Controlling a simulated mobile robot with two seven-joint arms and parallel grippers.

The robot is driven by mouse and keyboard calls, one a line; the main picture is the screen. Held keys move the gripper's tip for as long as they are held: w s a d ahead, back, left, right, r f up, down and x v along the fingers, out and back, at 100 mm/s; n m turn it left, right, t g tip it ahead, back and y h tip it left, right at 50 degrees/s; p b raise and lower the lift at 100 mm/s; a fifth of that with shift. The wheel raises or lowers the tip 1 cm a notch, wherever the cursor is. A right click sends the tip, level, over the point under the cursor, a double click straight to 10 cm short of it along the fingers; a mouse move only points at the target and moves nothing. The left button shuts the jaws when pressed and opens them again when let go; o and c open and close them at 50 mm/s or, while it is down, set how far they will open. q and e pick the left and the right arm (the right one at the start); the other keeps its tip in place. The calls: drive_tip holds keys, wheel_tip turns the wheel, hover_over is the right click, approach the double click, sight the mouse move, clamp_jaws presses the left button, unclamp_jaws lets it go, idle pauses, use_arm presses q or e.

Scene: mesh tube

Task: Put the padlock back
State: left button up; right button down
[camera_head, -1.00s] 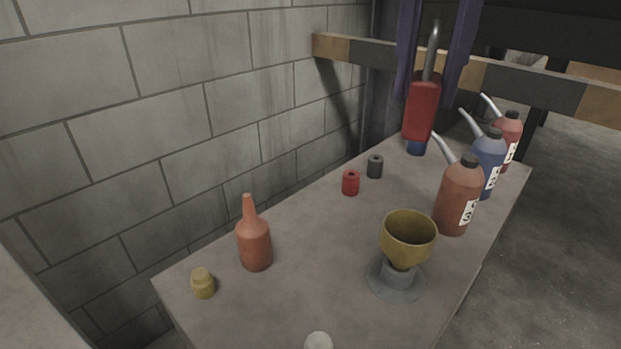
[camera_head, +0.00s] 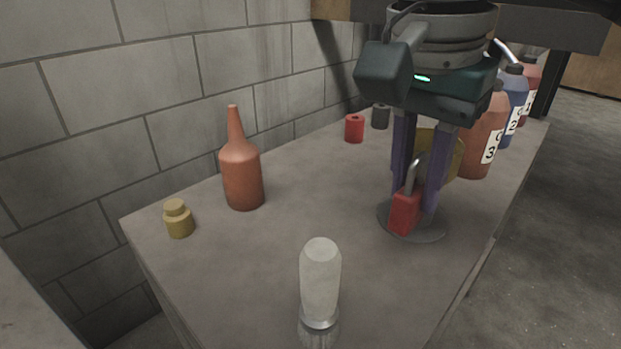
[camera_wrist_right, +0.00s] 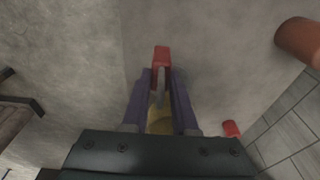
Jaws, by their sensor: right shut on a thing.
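The red padlock (camera_head: 405,212) hangs body-down with its grey shackle (camera_head: 416,172) up between the fingers of my right gripper (camera_head: 416,192). The right gripper is shut on the shackle. In the right wrist view the red padlock body (camera_wrist_right: 161,55) shows just beyond the purple fingertips (camera_wrist_right: 161,80). My left gripper is not in view.
The yellow cup (camera_head: 455,157) is partly hidden behind the gripper. Numbered bottles (camera_head: 480,140) line the right edge. An orange bottle (camera_head: 241,177), yellow jar (camera_head: 179,220), red cylinder (camera_head: 355,128) and dark cylinder (camera_head: 380,116) stand left and behind. A pale bottle (camera_head: 321,280) is in front.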

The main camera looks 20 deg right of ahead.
wheel_tip(320, 180, down, 7)
drive_tip(key=shift+r+b, duration=0.2)
drive_tip(key=shift+b, duration=0.4)
drive_tip(key=c, duration=0.7)
unclamp_jaws()
